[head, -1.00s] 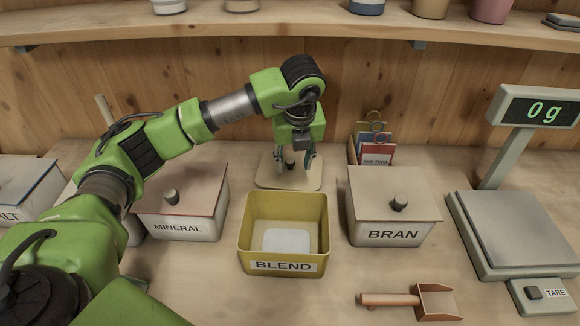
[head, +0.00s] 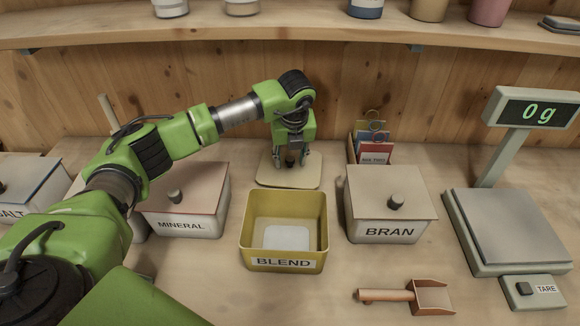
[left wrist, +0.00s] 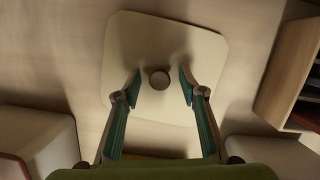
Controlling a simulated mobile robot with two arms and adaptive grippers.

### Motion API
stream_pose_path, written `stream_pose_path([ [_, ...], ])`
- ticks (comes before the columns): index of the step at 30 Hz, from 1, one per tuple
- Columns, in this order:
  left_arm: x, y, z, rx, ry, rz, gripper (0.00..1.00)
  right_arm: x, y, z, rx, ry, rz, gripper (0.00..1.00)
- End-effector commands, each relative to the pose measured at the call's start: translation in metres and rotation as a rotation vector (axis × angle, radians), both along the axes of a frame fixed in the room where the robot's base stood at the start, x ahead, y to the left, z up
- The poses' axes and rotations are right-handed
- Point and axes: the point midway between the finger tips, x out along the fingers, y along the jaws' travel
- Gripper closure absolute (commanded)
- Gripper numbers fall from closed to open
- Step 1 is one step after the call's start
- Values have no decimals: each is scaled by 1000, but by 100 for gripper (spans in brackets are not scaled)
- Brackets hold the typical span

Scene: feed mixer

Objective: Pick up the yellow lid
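The yellow lid (head: 304,178) lies flat on the counter behind the BLEND box, a pale cream-yellow square with a dark round knob. It also shows in the left wrist view (left wrist: 150,40), with its knob (left wrist: 159,79) near the middle. My left gripper (head: 290,158) is over the lid, pointing down. In the left wrist view its two fingers (left wrist: 159,88) stand open on either side of the knob, with a gap on each side. The yellow BLEND box (head: 283,261) is open, with a pale patch on its floor. My right gripper is not in view.
The lidded MINERAL box (head: 185,226) stands left of BLEND and the lidded BRAN box (head: 389,232) right of it. A card holder (head: 374,153) stands behind BRAN. A scale (head: 502,227) reading 0 g and a scoop (head: 430,297) are at the right. A shelf (head: 300,27) runs above.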

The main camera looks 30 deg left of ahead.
Motion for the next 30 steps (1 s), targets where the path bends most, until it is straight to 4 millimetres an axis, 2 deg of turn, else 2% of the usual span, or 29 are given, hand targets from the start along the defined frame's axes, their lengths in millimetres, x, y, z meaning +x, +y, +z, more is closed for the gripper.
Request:
stream_pose_path([
  [2,0,0,0,0,0,0,65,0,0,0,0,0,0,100],
  [6,0,0,0,0,0,0,100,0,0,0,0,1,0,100],
  [20,1,0,6,-1,-2,0,100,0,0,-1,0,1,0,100],
  [26,1,0,29,0,-5,1,100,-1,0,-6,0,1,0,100],
  [30,-18,-1,52,2,-6,-2,100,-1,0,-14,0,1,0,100],
])
